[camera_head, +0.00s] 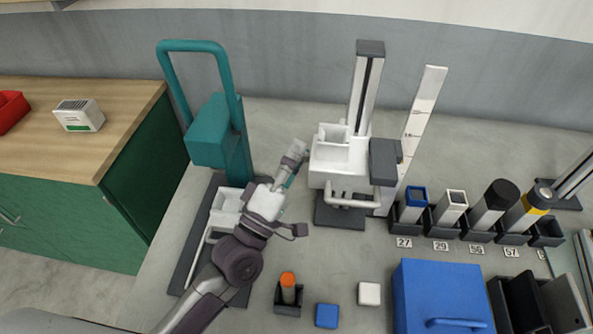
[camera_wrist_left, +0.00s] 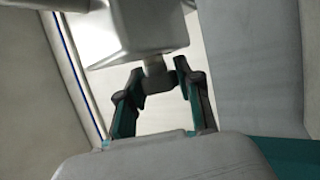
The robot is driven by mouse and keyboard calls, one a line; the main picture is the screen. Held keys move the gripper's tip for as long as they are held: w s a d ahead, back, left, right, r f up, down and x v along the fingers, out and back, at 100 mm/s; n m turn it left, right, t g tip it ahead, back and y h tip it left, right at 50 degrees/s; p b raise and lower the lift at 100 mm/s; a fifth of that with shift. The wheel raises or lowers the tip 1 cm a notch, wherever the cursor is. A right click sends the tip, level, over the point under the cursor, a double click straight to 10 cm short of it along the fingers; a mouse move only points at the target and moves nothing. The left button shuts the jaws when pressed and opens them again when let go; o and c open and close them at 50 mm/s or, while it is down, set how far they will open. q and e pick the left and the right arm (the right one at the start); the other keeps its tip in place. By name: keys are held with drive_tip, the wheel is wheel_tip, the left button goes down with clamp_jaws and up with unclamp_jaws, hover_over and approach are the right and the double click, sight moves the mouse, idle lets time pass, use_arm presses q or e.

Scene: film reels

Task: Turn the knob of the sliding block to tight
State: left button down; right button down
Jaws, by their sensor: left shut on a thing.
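The sliding block (camera_head: 328,160) is a white carriage with an open box on top, on a grey upright rail (camera_head: 365,90). My left gripper (camera_head: 299,149) reaches the left side of this block in the head view. In the left wrist view, the gripper's two dark-tipped fingers (camera_wrist_left: 159,84) are shut on a small grey knob (camera_wrist_left: 155,71) that sticks out from the block (camera_wrist_left: 135,35). The knob is hidden by the gripper in the head view. No marking of tight or loose is readable. My right gripper is not in view.
A teal stand (camera_head: 210,130) rises close behind my left arm. A white scale board (camera_head: 421,110) leans right of the rail. Several tubes in dark holders stand at the right. A blue box (camera_head: 440,290), a blue block (camera_head: 327,315) and a white block (camera_head: 369,293) lie in front.

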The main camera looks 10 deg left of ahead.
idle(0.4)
use_arm(q)
drive_tip(key=c, duration=0.7)
unclamp_jaws()
drive_tip(key=shift+c, duration=0.2)
drive_tip(key=v, duration=1.2)
drive_tip(key=shift+f, duration=0.15)
